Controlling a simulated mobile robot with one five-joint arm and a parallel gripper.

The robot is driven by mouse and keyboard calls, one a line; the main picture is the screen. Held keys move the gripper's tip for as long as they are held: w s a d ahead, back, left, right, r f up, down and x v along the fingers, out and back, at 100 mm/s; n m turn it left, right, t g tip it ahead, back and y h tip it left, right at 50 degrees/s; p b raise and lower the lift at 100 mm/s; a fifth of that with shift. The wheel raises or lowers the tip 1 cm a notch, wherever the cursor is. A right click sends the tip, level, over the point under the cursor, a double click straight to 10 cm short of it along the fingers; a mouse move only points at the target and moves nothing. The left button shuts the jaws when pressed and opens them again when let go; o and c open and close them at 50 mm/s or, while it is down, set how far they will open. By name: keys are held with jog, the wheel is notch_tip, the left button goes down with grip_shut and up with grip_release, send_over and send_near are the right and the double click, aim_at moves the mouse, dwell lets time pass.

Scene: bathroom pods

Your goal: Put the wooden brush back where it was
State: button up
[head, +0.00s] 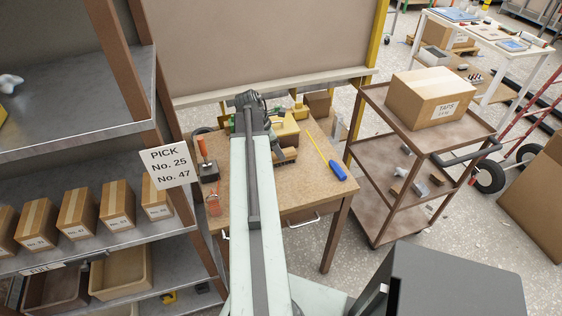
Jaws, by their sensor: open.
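A wooden brush (287,155), a tan block with a dark lower edge, appears to lie on the worktable (310,186) just right of my arm. My arm reaches over the table and hides part of what lies under it. My gripper (277,148) is a dark shape beyond the arm's far end, pointing down close to the brush. It is open. The arm covers part of it, and I cannot tell whether it touches the brush.
A blue-handled tool (337,171) lies on the table's right side. A yellow box (285,131) stands behind the brush. An orange-handled tool (202,147) stands at the left. Shelving with cartons (77,213) flanks the left; a brown cart (376,98) stands right.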

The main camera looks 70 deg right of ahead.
jog(key=b+x, duration=0.2)
jog(key=x, duration=0.1)
jog(key=shift+f, duration=0.35)
jog(key=shift+d+r, duration=0.1)
jog(key=shift+r, duration=0.05)
jog(key=shift+f, duration=0.25)
grip_shut()
